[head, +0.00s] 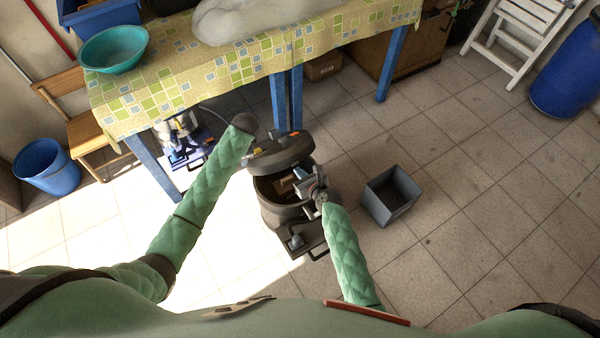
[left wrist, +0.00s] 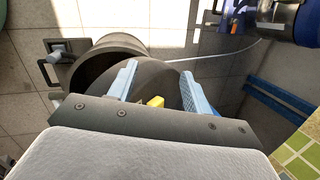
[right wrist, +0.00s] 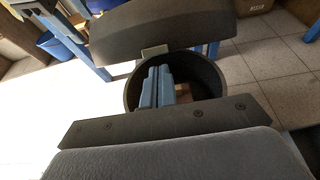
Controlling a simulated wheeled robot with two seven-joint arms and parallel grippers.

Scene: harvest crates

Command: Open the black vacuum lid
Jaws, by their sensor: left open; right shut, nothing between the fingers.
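The black vacuum (head: 268,212) stands on the tiled floor below the table's front edge. Its black lid (head: 280,152) is tilted up at the far side, and the round drum is open beneath it. My right gripper (head: 305,184) is shut and empty over the drum opening. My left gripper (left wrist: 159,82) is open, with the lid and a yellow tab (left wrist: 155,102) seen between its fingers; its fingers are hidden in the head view.
A grey open bin (head: 390,196) stands right of the vacuum. The table (head: 280,70) with a patterned cloth is behind, with blue legs close to the lid. A blue device (head: 186,148) is beneath it. A blue bucket (head: 47,168) is at left.

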